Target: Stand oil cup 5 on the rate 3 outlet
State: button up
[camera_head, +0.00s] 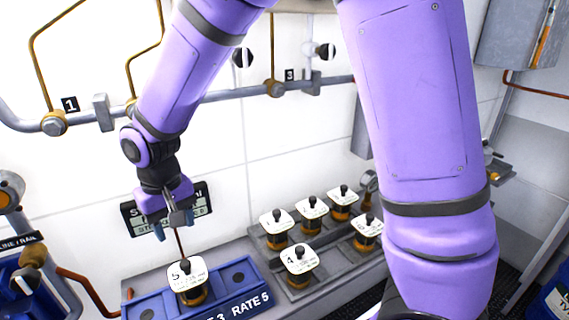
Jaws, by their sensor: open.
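Oil cup 5 (187,275), with a white lid marked 5, a black knob and an amber body, stands upright at the middle position of the blue outlet block (262,293). The block's front reads "3" below the cup, its start cut off or hidden, and "RATE 5" to the right. The cup's base is partly hidden, so I cannot tell how it is seated. My gripper (172,226) is open and empty, pointing down above the cup and apart from its knob.
A grey rack (333,274) to the right holds several similar cups, including cup 4 (299,262). The block's right socket (238,278) is empty. A dark sign (136,222) and pipes (230,95) are on the wall behind. A blue unit (30,285) stands left.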

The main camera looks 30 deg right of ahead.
jog(key=s+d+r+m+t, duration=0.1)
jog(key=s+d+r, duration=0.1)
jog(key=d+r, duration=0.45)
jog(key=s+d+r+t, duration=0.1)
jog(key=s+d+r, duration=0.2)
jog(key=d+r, duration=0.35)
jog(key=s+d+r+t, duration=0.1)
jog(key=s+d+r, duration=0.1)
jog(key=s+d, duration=0.3)
jog(key=s+d+r+m+t, duration=0.1)
jog(key=s+d+r+t, duration=0.1)
jog(key=s+d, duration=0.4)
jog(key=s+r, duration=0.1)
jog(key=s, duration=0.1)
jog(key=shift+s+d+r+m, duration=0.25)
jog(key=shift+s+r+m, duration=0.05)
jog(key=shift+r, duration=0.05)
